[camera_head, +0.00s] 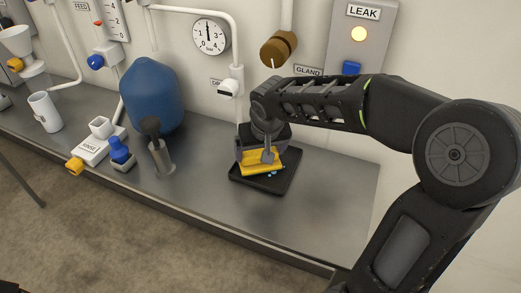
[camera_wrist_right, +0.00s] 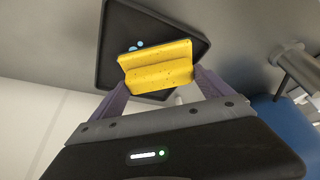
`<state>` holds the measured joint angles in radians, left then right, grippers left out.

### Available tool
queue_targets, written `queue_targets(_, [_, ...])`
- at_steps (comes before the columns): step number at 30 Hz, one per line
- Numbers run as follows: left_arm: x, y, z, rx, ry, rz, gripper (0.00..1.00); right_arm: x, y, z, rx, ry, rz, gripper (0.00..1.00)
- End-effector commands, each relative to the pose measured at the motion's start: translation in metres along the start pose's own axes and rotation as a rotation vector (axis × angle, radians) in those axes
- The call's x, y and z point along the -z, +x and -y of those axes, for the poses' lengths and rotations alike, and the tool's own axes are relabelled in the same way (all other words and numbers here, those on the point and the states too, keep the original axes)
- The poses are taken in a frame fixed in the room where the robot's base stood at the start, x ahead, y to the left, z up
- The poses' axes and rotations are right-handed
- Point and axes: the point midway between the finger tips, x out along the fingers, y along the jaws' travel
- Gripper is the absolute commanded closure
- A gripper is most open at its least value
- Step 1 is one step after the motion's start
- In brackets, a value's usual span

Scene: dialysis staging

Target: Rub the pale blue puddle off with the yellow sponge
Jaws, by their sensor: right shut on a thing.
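The yellow sponge (camera_head: 259,161) is between the fingers of my right gripper (camera_head: 258,155), which is shut on it. In the right wrist view the sponge (camera_wrist_right: 156,66) spans the gap between the two fingertips, over a black tray (camera_wrist_right: 117,45). The tray (camera_head: 281,182) lies on the grey counter. Small pale blue spots of the puddle (camera_head: 271,174) show in the tray beside the sponge, and again in the wrist view (camera_wrist_right: 137,46). The sponge hides part of the tray floor. I cannot tell whether the sponge touches it. My left gripper is not in view.
A blue tank (camera_head: 151,93) and a grey cylinder with a dark top (camera_head: 161,157) stand left of the tray. A white rinse block (camera_head: 95,148) and a white cup (camera_head: 45,112) are farther left. Pipes hang behind. The counter (camera_head: 335,195) right of the tray is clear.

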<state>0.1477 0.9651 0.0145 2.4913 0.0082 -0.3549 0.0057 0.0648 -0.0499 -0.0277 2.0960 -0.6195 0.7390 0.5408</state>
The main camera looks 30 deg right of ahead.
Motion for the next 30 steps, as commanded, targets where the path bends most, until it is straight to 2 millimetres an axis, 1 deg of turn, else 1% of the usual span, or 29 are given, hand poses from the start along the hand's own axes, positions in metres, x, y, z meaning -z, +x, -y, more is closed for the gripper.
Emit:
queue_targets(2, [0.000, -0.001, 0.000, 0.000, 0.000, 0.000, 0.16, 0.000, 0.004, -0.004, -0.003, -0.001, 0.012, 0.55])
queue_targets(12, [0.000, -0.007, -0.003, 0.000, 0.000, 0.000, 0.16, 0.024, 0.011, -0.023, -0.005, 0.003, 0.007, 0.55])
queue_targets(19, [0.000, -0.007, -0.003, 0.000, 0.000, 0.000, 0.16, 0.026, 0.013, -0.026, -0.005, 0.001, 0.006, 0.55])
queue_targets(26, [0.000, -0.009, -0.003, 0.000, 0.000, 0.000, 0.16, 0.028, 0.009, -0.025, -0.005, 0.002, 0.004, 0.55])
queue_targets(30, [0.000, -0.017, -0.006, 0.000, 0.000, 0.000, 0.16, 0.033, -0.002, -0.025, -0.004, 0.001, 0.002, 0.55])
